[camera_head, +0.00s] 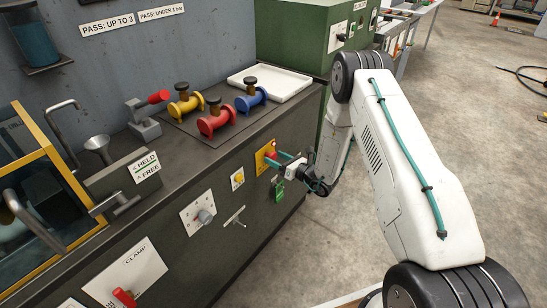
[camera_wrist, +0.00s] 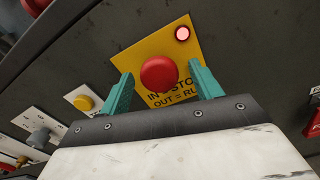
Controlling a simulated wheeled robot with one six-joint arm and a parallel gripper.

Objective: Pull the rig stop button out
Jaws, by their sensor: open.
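The rig stop button (camera_wrist: 159,73) is a red round knob on a yellow plate (camera_wrist: 190,50) on the green bench front. The plate's lettering is partly hidden by my gripper; "OUT = RU" can be read. A small red lamp (camera_wrist: 182,33) glows at the plate's upper corner. In the head view the yellow plate (camera_head: 262,157) is at the bench's right end. My gripper (camera_wrist: 160,84) is open, its two teal fingers on either side of the red knob in the wrist view. Contact cannot be told. In the head view my gripper (camera_head: 282,163) reaches the plate from the right.
A yellow button (camera_head: 238,178), a grey knob (camera_head: 205,216) and a T-handle (camera_head: 235,216) sit on the bench front to the left.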

